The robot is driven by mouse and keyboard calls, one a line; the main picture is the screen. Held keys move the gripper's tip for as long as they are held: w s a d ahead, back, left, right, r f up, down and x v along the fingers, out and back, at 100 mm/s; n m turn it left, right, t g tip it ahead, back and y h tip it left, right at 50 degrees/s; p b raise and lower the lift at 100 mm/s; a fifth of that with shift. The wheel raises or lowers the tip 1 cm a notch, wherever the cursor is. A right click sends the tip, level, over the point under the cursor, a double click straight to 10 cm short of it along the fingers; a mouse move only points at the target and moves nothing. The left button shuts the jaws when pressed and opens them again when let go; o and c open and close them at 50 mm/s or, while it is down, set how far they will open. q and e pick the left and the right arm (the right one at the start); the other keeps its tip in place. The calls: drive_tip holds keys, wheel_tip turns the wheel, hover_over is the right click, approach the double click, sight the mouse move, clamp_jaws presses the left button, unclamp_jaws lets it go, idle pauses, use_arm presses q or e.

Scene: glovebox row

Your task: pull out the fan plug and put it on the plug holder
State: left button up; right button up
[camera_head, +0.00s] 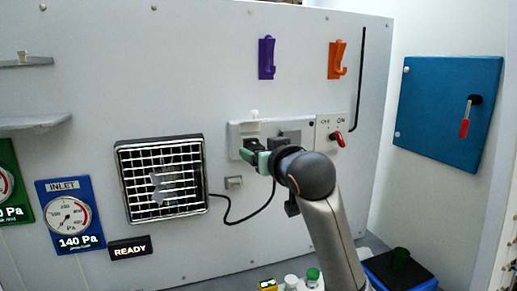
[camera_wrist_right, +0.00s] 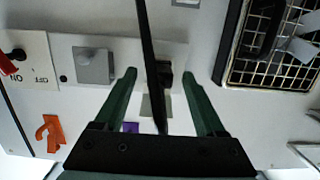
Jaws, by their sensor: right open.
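The black fan plug (camera_wrist_right: 164,76) sits at the wall socket panel (camera_head: 236,128), with its dark cable (camera_wrist_right: 147,35) crossing the right wrist view. My right gripper (camera_wrist_right: 160,76) is open, its green fingers on either side of the plug with gaps visible. In the head view the right gripper (camera_head: 251,156) is at the panel's left part and partly covers the plug (camera_head: 251,143). A small grey bracket (camera_head: 233,182), perhaps the plug holder, is on the wall below the panel. My left gripper is not in view.
The caged fan (camera_head: 161,212) is left of the panel. A grey block (camera_head: 291,136) and a red switch (camera_head: 338,139) are to the right. Purple (camera_head: 266,58) and orange hooks (camera_head: 337,60) hang above. Small bottles (camera_head: 291,281) stand below.

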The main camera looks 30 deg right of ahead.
drive_tip(key=shift+w+d+f, duration=0.15)
drive_tip(key=shift+w, duration=0.55)
drive_tip(key=shift+c, duration=0.3)
clamp_jaws()
idle(0.4)
